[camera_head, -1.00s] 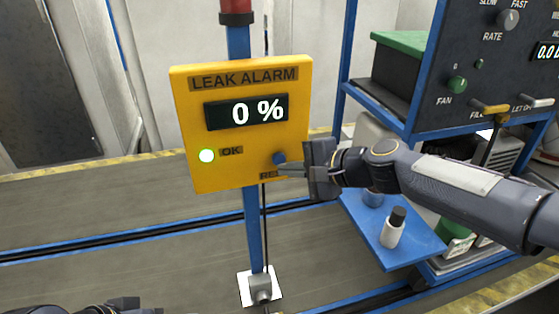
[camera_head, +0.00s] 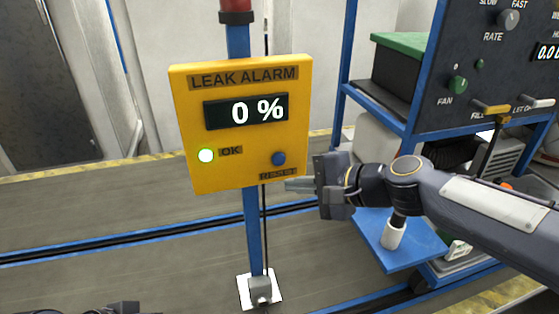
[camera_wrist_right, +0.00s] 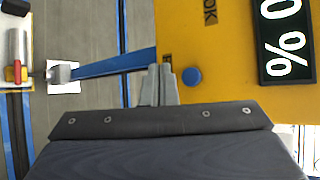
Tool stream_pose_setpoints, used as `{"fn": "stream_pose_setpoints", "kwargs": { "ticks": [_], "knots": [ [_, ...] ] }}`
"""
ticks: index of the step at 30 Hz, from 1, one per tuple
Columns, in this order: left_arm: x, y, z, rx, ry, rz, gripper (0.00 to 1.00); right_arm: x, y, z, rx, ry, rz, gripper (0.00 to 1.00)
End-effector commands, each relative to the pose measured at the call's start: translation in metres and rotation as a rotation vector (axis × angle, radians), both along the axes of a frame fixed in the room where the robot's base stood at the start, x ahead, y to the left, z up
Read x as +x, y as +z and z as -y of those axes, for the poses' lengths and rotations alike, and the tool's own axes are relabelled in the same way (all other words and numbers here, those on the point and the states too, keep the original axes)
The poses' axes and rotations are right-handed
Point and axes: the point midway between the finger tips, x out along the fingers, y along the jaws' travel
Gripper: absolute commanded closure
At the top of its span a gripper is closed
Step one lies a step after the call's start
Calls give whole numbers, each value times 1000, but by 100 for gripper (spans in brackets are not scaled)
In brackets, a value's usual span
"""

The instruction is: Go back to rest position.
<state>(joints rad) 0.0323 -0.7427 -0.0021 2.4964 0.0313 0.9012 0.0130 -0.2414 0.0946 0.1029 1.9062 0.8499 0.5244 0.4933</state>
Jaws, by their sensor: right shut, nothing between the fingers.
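My right gripper (camera_head: 290,185) is shut and empty, just below and right of the blue reset button (camera_head: 279,158) on the yellow leak alarm box (camera_head: 188,120). It does not touch the button in the head view. In the right wrist view, its closed fingers (camera_wrist_right: 158,84) show beside the blue button (camera_wrist_right: 192,77).
The box stands on a blue post (camera_head: 251,225). On the right is a blue-framed rack with a dark control panel (camera_head: 480,60). A blue shelf (camera_head: 400,257) holds a white bottle (camera_head: 393,234), partly behind my right arm. Floor to the left is clear.

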Motion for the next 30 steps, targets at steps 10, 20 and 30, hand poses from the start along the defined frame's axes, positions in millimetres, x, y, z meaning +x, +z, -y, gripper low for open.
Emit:
{"fn": "stream_pose_setpoints", "kwargs": {
  "ticks": [10, 20, 30],
  "knots": [
    [0, 0, 0, 0, 0, 0, 11, -3, 0, 4, -12, 3, 11, 100],
    [0, 0, 0, 0, 0, 0, 11, -113, -50, 115, -485, 161, 250, 100],
    [0, 0, 0, 0, 0, 0, 11, -217, -129, 186, -919, 353, 301, 100]
  ]
}}
